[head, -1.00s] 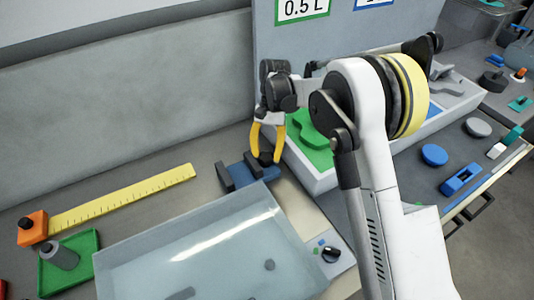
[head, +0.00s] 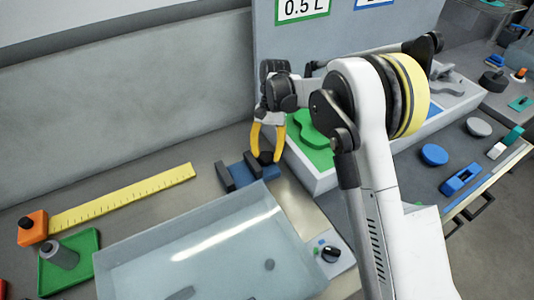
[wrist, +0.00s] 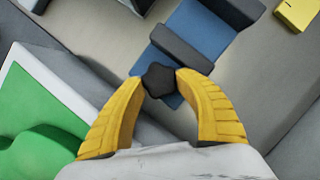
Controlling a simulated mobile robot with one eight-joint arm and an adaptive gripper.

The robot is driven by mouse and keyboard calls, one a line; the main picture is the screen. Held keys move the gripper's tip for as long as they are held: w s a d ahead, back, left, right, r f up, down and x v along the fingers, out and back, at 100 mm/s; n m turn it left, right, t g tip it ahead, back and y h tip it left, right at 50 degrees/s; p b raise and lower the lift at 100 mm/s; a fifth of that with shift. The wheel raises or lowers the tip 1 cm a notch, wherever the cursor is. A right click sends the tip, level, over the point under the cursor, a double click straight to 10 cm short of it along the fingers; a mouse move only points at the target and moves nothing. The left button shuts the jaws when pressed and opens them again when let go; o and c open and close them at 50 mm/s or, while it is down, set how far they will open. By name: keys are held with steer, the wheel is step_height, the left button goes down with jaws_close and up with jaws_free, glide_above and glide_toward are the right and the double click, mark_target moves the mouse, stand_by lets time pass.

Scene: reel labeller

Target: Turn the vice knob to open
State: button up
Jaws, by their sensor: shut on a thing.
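The vice has a blue base (head: 241,173) and dark jaws, and sits on the bench behind the clear tray. In the wrist view its blue body (wrist: 205,32) runs toward the upper right, with a gap between its two dark jaws. The black lobed vice knob (wrist: 159,81) is at the near end; it also shows in the head view (head: 265,158). My gripper (head: 266,150) has yellow fingers and points down at the knob. In the wrist view my gripper (wrist: 158,80) is shut on the knob, one fingertip on each side.
A clear tray (head: 150,262) stands in front of the vice. A white bin (head: 318,178) with a green piece (head: 305,130) is close on the right. A yellow ruler (head: 120,198) lies to the left. A small black dial (head: 331,254) is at the front.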

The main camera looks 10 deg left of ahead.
steer(key=o, duration=0.8)
steer(key=shift+s, duration=0.2)
steer(key=o, duration=0.4)
steer(key=shift+s+r, duration=0.1)
steer(key=shift+s, duration=0.05)
